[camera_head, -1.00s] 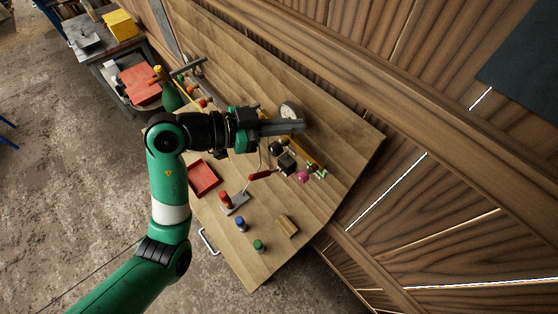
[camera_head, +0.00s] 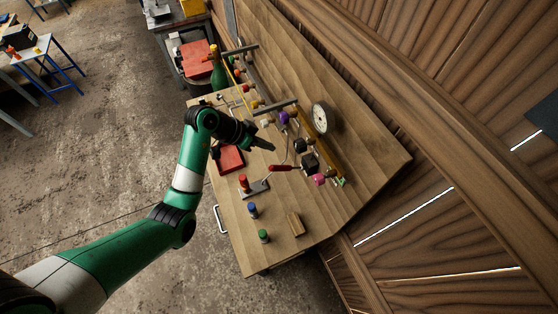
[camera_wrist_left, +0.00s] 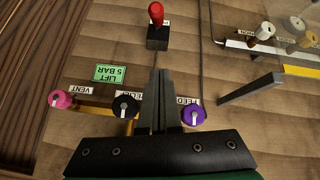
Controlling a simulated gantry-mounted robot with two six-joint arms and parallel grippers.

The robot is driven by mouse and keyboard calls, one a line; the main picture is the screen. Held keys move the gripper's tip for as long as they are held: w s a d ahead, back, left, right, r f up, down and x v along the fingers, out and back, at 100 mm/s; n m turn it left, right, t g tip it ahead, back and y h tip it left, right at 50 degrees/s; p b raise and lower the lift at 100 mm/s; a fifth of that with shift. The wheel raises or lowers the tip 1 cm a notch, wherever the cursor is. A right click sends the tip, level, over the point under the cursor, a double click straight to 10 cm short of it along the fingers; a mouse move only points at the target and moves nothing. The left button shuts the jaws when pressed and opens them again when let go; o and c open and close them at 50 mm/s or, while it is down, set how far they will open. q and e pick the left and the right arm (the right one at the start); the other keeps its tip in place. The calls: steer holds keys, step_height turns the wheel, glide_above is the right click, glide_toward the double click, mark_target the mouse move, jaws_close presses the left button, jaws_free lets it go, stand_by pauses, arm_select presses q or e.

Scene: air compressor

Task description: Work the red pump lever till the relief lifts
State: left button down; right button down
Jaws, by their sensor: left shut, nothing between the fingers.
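The red pump lever (camera_head: 282,168) sticks out from a black block (camera_head: 309,161) on the wooden panel in the head view. In the left wrist view the red grip (camera_wrist_left: 156,13) shows at the top, by the block (camera_wrist_left: 157,38). My left gripper (camera_head: 271,147) is shut and empty, apart from the lever and a little above it in the head picture. Its closed fingers (camera_wrist_left: 156,78) point toward the block in the wrist view. A green "LIFT 5 BAR" label (camera_wrist_left: 110,74) lies left of the fingers. A white round gauge (camera_head: 320,118) is on the panel. My right gripper is not in view.
Pink (camera_wrist_left: 60,98), black (camera_wrist_left: 125,106) and purple (camera_wrist_left: 193,114) knobs lie close around my fingers in the wrist view. The bench holds a red tray (camera_head: 231,159), a red-topped piece (camera_head: 244,183), and blue (camera_head: 253,210) and green (camera_head: 264,236) cylinders. A green bottle (camera_head: 218,75) stands behind.

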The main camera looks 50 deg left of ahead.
arm_select(q)
glide_above(287, 168)
steer(key=a, duration=0.2)
step_height(287, 168, down, 7)
steer(key=shift+s+f, duration=0.75)
steer(key=shift+f, duration=0.2)
steer(key=shift+s+f, duration=0.35)
steer(key=shift+f, duration=0.2)
